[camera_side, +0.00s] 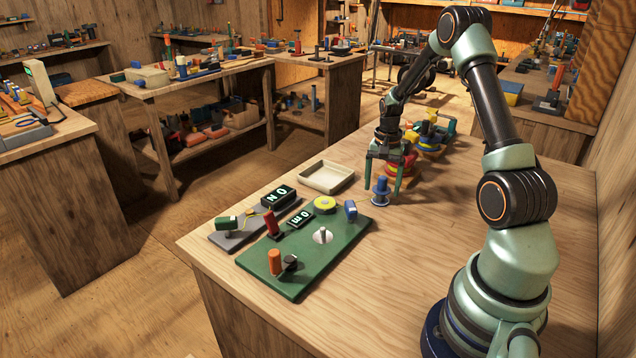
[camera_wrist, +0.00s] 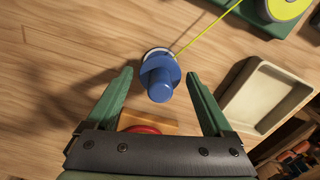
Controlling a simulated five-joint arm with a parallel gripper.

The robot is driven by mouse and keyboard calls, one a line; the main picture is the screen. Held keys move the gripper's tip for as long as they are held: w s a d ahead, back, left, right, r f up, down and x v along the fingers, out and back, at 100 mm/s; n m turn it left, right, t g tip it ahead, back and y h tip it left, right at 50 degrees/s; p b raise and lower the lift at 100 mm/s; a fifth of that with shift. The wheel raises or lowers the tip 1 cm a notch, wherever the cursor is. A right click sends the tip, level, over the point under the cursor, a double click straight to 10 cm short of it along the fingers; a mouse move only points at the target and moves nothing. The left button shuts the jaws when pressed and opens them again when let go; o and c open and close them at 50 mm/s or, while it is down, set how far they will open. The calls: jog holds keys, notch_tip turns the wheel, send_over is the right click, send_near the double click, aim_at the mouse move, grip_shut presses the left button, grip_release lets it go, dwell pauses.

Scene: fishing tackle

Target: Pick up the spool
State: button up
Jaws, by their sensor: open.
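In the wrist view my gripper (camera_wrist: 159,73) is open, with a visible gap between each finger and the spool. I cannot tell its exact height over the table.
A cream tray (camera_side: 326,177) lies left of my gripper. Red and yellow items (camera_side: 405,166) stand close behind it. The table's right side is clear.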

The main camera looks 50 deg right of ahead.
jog(key=shift+f, duration=1.25)
jog(key=c, duration=1.3)
jog(key=shift+r, duration=0.1)
